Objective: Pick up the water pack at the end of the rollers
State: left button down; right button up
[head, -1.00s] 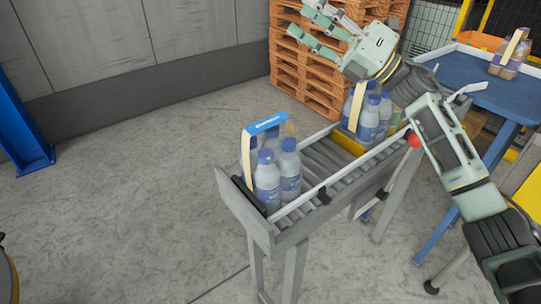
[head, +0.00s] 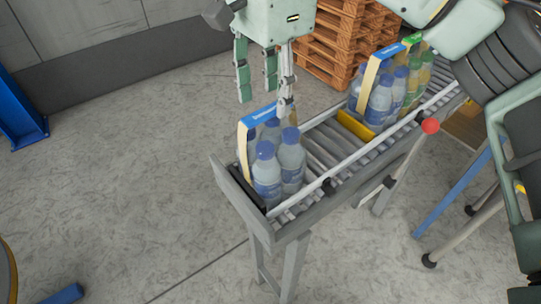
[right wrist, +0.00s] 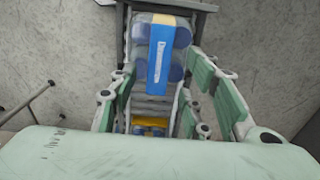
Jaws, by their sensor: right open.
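The water pack (head: 272,168) stands upright at the near end of the rollers. It is several clear bottles with blue caps under a blue and cream carry strap. My right gripper (head: 265,95) points down just above and behind the pack, open and empty. In the right wrist view the pack's blue strap (right wrist: 158,60) lies ahead, between the lines of the open fingers (right wrist: 158,85). The fingers look apart from the pack. My left gripper is not in view.
The roller conveyor (head: 325,150) has side rails and an end stop. A yellow block (head: 355,126) separates a second water pack (head: 380,95) farther up, with green-capped bottles (head: 424,68) behind it. Wooden pallets (head: 335,50) stand behind. The floor left of the conveyor is mostly clear.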

aim_at(270, 109)
notch_tip(270, 109, down, 4)
jog(key=shift+s+d+r+p, duration=0.1)
jog(key=shift+r+p, duration=0.15)
jog(key=shift+p, duration=0.45)
jog(key=shift+f, duration=0.3)
grip_shut()
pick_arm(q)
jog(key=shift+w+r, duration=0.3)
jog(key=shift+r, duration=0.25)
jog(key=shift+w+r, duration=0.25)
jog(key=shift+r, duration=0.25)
pick_arm(e)
jog(key=shift+r, duration=0.15)
